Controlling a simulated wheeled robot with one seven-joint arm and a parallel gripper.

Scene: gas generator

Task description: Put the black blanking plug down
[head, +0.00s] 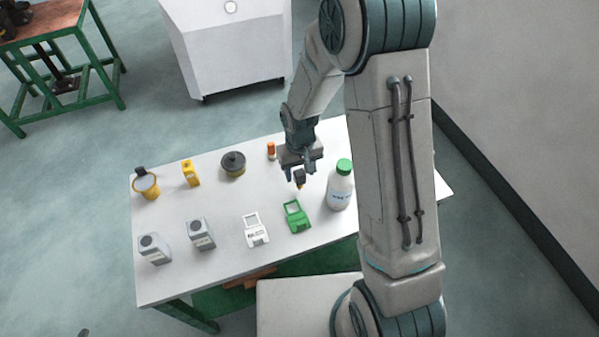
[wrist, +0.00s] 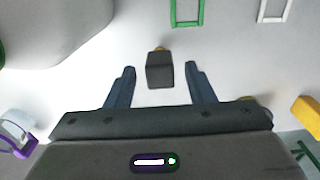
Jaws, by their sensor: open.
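The black blanking plug (head: 299,176) shows as a dark block with a small yellowish part at its end. It is over the right half of the white table (head: 205,272), beyond the green holder. In the wrist view the plug (wrist: 160,72) is between my fingers, with a clear gap on each side. My gripper (head: 301,173) is open and points down around the plug; it also shows in the wrist view (wrist: 159,68). I cannot tell whether the underside of the plug touches the table.
A white bottle with a green cap (head: 340,188) stands close right of my gripper. A green holder (head: 296,217) and a white holder (head: 255,232) lie nearer. An orange-capped bottle (head: 271,151) and a dark round tin (head: 233,164) stand to the left. Grey canisters (head: 201,234) stand front left.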

